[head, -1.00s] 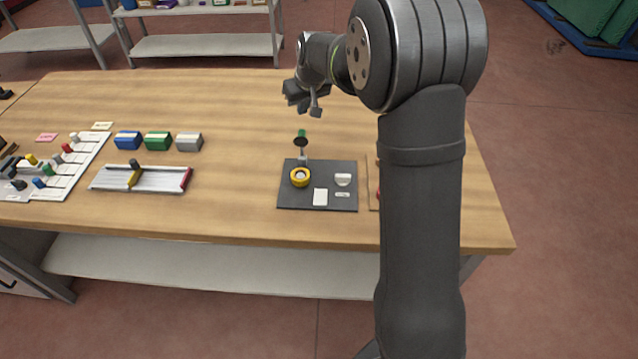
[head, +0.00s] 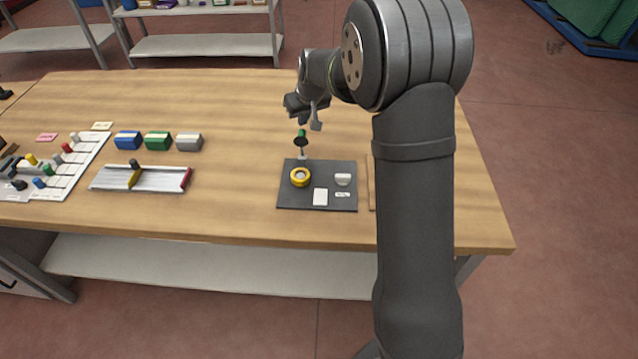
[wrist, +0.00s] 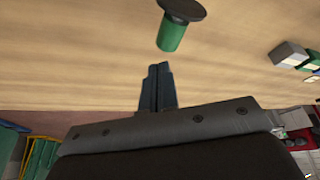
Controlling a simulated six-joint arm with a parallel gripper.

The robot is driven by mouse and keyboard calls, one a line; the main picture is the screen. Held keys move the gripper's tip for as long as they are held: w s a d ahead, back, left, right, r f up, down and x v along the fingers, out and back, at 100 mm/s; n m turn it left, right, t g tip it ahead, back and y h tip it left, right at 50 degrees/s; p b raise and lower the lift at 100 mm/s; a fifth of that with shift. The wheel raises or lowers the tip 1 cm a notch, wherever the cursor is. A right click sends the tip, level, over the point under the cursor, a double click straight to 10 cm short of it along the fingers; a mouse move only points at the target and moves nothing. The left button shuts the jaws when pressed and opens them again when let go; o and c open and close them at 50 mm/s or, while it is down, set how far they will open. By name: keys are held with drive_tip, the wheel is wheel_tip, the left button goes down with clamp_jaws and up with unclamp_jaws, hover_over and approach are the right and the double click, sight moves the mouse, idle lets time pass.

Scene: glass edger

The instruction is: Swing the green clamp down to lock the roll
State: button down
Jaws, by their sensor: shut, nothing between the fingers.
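The clamp stands raised on the dark board (head: 290,203), with a green grip (head: 302,133) on top and a dark round disc (head: 301,142) below it. The yellow roll (head: 300,177) with a pale centre sits on the board just in front of the clamp's base. My gripper (head: 316,125) is shut and empty, just above and right of the green grip in the head view. In the wrist view, the shut fingers (wrist: 158,70) point toward the green grip (wrist: 172,36), with a visible gap between them. The roll is not in the wrist view.
A white card (head: 320,197) and a pale half-round piece (head: 343,179) lie on the board. Blue, green and grey blocks (head: 158,141) and a slotted rail (head: 145,179) are to the left. My arm hides part of the table's right side.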

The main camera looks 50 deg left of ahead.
sight(302, 136)
drive_tip(key=shift+f, duration=1.65)
drive_tip(key=shift+s+d+r, duration=0.1)
drive_tip(key=shift+s+d, duration=0.1)
drive_tip(key=shift+s+d+r, duration=0.25)
drive_tip(key=shift+s+d, duration=0.75)
drive_tip(key=shift+d, duration=0.05)
drive_tip(key=shift+s+d+r, duration=0.2)
drive_tip(key=shift+s+d, duration=0.8)
drive_tip(key=shift+r, duration=3.5)
wheel_tip(302, 136, down, 7)
drive_tip(key=shift+a+f, duration=0.1)
drive_tip(key=shift+w, duration=0.15)
drive_tip(key=shift+r, duration=0.2)
